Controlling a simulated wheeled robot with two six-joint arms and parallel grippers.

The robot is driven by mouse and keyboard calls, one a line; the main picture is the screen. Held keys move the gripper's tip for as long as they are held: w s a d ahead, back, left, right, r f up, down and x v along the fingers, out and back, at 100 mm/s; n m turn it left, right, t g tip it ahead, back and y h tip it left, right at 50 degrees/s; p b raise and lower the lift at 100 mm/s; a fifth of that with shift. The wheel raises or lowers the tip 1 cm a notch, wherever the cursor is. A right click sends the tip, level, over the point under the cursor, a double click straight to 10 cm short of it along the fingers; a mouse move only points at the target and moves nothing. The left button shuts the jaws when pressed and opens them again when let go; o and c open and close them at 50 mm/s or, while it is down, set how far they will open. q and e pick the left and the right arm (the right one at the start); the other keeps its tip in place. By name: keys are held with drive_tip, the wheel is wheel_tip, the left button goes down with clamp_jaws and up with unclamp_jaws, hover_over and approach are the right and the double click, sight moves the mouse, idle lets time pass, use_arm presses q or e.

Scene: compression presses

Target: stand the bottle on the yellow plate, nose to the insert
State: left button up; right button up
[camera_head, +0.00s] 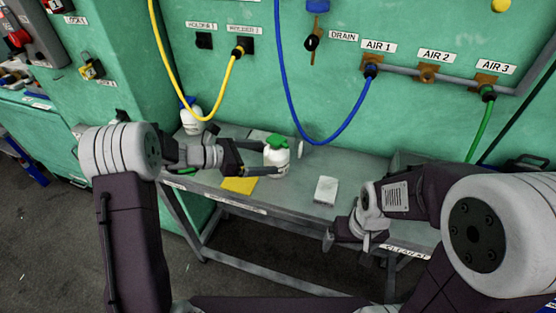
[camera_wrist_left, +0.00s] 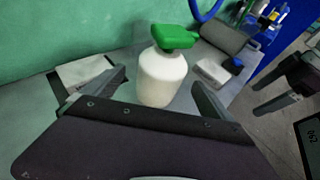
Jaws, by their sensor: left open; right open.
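A white bottle (camera_head: 277,160) with a green cap stands upright on the grey bench. It also shows in the left wrist view (camera_wrist_left: 162,78), where the cap's nose points right. The yellow plate (camera_head: 238,185) lies flat on the bench, just left of the bottle and near the front edge; I do not see it in the wrist view. My left gripper (camera_head: 262,158) is open, with one finger on each side of the bottle; I cannot tell whether they touch it. My right gripper (camera_head: 343,233) is open and low at the bench's front right. I cannot identify the insert.
A second white bottle (camera_head: 192,122) with a blue cap stands at the back left. A pale block (camera_head: 326,190) lies right of the green-capped bottle. Yellow (camera_head: 194,117) and blue (camera_head: 325,143) hoses hang from the green wall behind.

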sight(285, 157)
use_arm(q)
drive_tip(key=x, duration=0.8)
drive_tip(key=shift+d+f+b, duration=0.1)
drive_tip(key=shift+d+b, duration=0.1)
drive_tip(key=shift+b, duration=0.1)
drive_tip(key=c, duration=1.9)
drive_tip(key=shift+r+p, duration=0.45)
drive_tip(key=shift+r, duration=1.55)
drive_tip(key=s+d+r, duration=0.1)
drive_tip(key=s+r, duration=0.1)
drive_tip(key=s, duration=0.1)
drive_tip(key=s+d+r, duration=0.1)
drive_tip(key=s+r, duration=0.1)
drive_tip(key=s, duration=0.2)
drive_tip(key=s+r, duration=0.3)
drive_tip(key=s, duration=0.1)
drive_tip(key=shift+s+d+r, duration=0.1)
drive_tip(key=shift+s+d, duration=0.15)
drive_tip(key=shift+d, duration=0.15)
